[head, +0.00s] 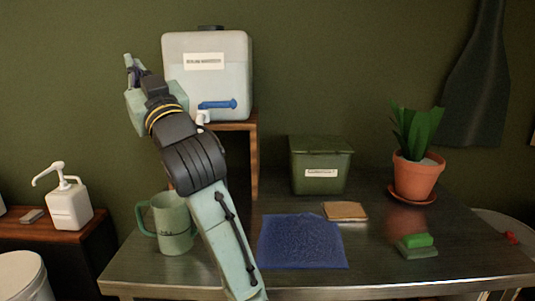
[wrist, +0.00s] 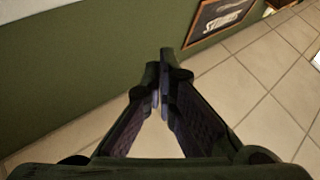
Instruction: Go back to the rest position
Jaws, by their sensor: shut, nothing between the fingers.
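My gripper (wrist: 160,105) is shut and empty in the wrist view, its fingertips together above a tiled floor. In the head view my arm rises from the bottom middle and bends up to the left. My gripper (head: 131,62) is at the upper left there, beside the white water container (head: 225,85). My arm hides part of the container's lower left and part of the green mug (head: 172,225).
A metal table (head: 370,235) holds a blue cloth (head: 302,241), a tan sponge (head: 345,211), a green lidded box (head: 320,165), a potted plant (head: 417,172) and a green block (head: 417,241). A pump bottle (head: 69,203) stands at left. A framed sign (wrist: 222,20) shows in the wrist view.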

